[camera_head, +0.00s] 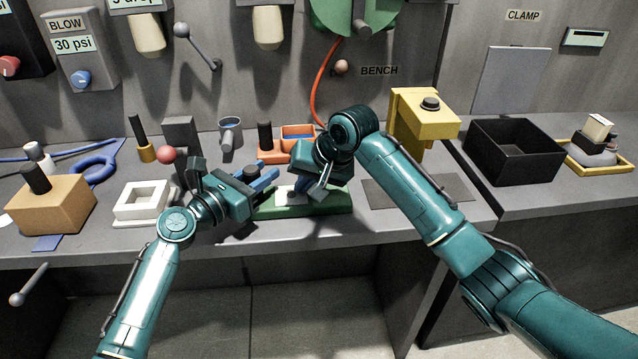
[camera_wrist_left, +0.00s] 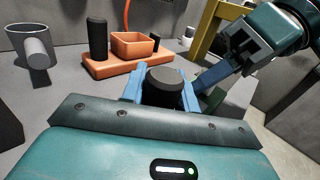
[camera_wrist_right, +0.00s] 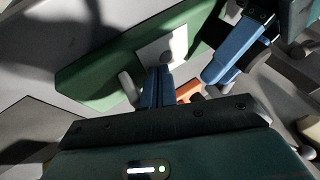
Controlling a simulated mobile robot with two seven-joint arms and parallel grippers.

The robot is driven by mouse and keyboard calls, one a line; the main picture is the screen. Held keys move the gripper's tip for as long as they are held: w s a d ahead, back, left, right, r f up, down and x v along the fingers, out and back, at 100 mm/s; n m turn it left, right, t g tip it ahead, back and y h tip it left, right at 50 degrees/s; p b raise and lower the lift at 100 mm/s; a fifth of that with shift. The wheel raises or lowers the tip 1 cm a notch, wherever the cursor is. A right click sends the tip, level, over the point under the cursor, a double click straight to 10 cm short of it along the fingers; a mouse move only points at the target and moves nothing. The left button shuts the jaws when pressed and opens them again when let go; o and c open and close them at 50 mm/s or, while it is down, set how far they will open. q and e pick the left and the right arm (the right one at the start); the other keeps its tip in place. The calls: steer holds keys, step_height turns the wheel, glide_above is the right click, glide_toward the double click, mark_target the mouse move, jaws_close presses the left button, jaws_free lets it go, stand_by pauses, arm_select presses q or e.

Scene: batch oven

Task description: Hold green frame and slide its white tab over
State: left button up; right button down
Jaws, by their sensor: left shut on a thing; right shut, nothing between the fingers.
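The green frame (camera_head: 325,203) lies on the bench in the head view, with a white tab (camera_head: 291,196) on its top. The right wrist view shows the green frame (camera_wrist_right: 95,78) and its white tab (camera_wrist_right: 162,45) more closely. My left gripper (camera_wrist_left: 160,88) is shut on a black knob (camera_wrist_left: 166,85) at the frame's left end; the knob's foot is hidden. My right gripper (camera_wrist_right: 157,88) is shut and empty, its blue fingertips close beside the white tab. I cannot tell whether they touch it.
An orange holder (camera_head: 272,155) with a black post stands just behind the frame. A white square ring (camera_head: 142,201) and a tan block (camera_head: 50,205) are at left. A yellow stand (camera_head: 425,115) and a black bin (camera_head: 512,150) are at right.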

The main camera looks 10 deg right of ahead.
arm_select(q)
steer(key=shift+f, duration=0.3)
arm_select(e)
steer(key=shift+d, duration=2.25)
steer(key=shift+a+f, duration=0.1)
steer(key=shift+a, duration=0.55)
steer(key=shift+r, duration=3.6)
